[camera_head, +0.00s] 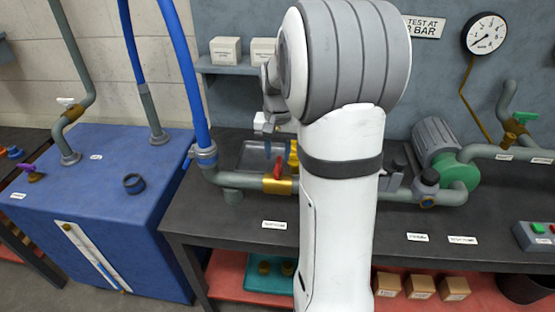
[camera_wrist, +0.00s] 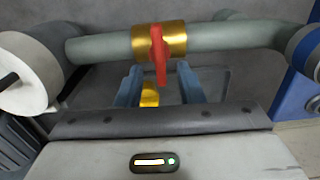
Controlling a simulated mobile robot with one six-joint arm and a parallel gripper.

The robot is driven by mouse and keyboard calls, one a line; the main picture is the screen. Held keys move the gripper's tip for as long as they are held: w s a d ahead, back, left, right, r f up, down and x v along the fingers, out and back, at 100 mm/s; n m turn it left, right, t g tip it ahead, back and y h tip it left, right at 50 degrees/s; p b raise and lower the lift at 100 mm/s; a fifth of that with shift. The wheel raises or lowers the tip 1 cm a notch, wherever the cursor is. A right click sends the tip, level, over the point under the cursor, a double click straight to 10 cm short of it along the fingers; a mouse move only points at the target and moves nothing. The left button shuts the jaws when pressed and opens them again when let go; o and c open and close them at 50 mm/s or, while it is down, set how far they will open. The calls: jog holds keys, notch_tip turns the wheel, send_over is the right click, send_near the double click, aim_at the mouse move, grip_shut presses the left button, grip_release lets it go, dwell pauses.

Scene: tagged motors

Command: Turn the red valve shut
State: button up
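The red valve handle (camera_wrist: 159,55) sits on a brass valve body (camera_wrist: 174,38) in a grey-green pipe. In the wrist view the handle lies across the pipe, its lower end between my two blue fingers in the picture. My gripper (camera_wrist: 160,80) is open, with a gap on both sides of the handle; I cannot tell whether the fingers are level with it in depth. In the head view the brass valve body (camera_head: 275,185) and a bit of the red handle (camera_head: 279,167) show left of my arm.
A grey tray (camera_head: 250,154) and yellow part (camera_head: 293,155) lie behind the valve. The blue tank (camera_head: 95,185) with blue pipes stands left. A green and grey motor (camera_head: 438,145), gauge (camera_head: 486,35) and control box (camera_head: 536,234) are right. My arm hides the bench's middle.

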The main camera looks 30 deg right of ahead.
aim_at(278, 164)
jog(key=shift+r, duration=2.05)
jog(key=shift+s+a, duration=0.15)
jog(key=shift+a, duration=0.15)
jog(key=s+a+n+t, duration=0.1)
jog(key=s+a+n, duration=0.2)
jog(key=s+a, duration=0.4)
jog(key=s+a+n+t, duration=0.1)
jog(key=s+a+n, duration=0.3)
jog(key=s, duration=0.8)
jog(key=a+f, duration=0.1)
jog(key=a, duration=0.1)
jog(key=shift+a+t, duration=0.3)
jog(key=shift+a, duration=0.05)
